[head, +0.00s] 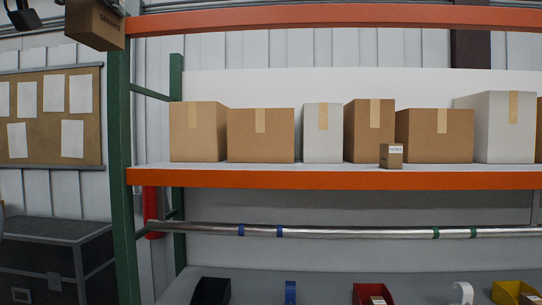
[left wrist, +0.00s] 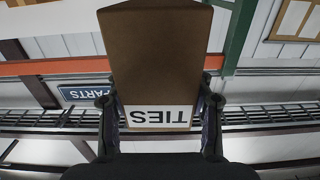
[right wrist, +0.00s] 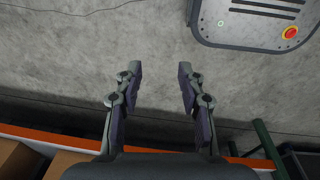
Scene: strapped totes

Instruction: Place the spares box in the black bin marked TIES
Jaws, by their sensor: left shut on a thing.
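A brown cardboard box (head: 96,24), printed with what reads as SPARES, is held up at the top left of the head view. In the left wrist view the box (left wrist: 160,60) carries a white label reading TIES, upside down there. My left gripper (left wrist: 160,100) is shut on it, one finger on each side. A black bin (head: 210,291) stands at the bottom left of the head view, cut off by the frame edge; no marking shows on it. My right gripper (right wrist: 159,76) is open and empty in the right wrist view.
An orange shelf beam (head: 330,178) bears several cartons and a small labelled box (head: 391,155). A metal rail (head: 340,231) runs below. A red bin (head: 372,293) and a yellow bin (head: 515,292) hold boxes. A green post (head: 122,180) stands left.

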